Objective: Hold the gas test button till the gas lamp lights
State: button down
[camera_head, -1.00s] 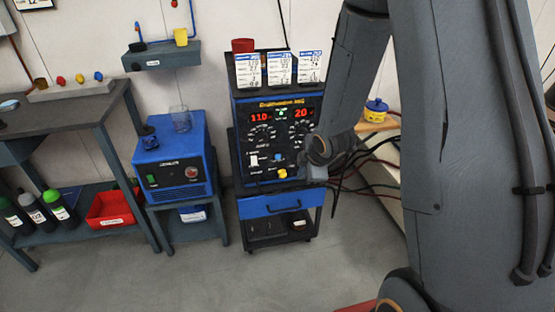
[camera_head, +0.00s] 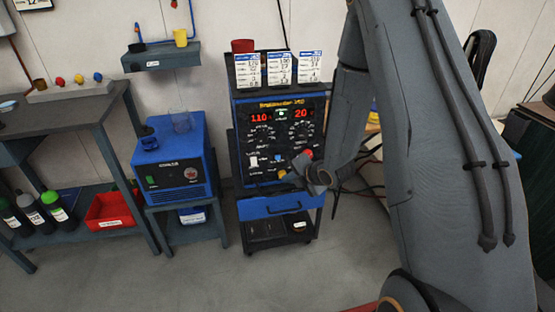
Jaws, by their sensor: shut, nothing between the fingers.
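The blue welding machine (camera_head: 233,130) stands on a cart and faces me, with red displays reading about 110 and 20. Its lower panel carries a white switch (camera_head: 253,161), a blue control (camera_head: 277,158), a yellow control (camera_head: 282,174) and a red button (camera_head: 308,154). The labels are too small to read, so I cannot tell which one is gas test. A small pale green spot (camera_head: 281,114) shows between the displays; I cannot tell if it is the gas lamp. My gripper (camera_head: 296,174) is shut and empty at the panel's lower right, close to the yellow control. Contact is unclear.
Three white cards (camera_head: 280,69) and a red cup (camera_head: 243,46) are on top of the machine. A blue box unit (camera_head: 175,165) stands on a stand to the left. A workbench (camera_head: 75,105) is farther left. Cables hang at right. The floor in front is clear.

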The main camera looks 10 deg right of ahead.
jog(key=shift+w+b, duration=0.8)
jog(key=shift+w, duration=3.55)
jog(key=shift+w, duration=0.1)
jog(key=shift+w, duration=0.35)
jog(key=shift+w, duration=0.45)
dwell(0.8)
jog(key=shift+s, duration=0.9)
jog(key=shift+s, duration=2.5)
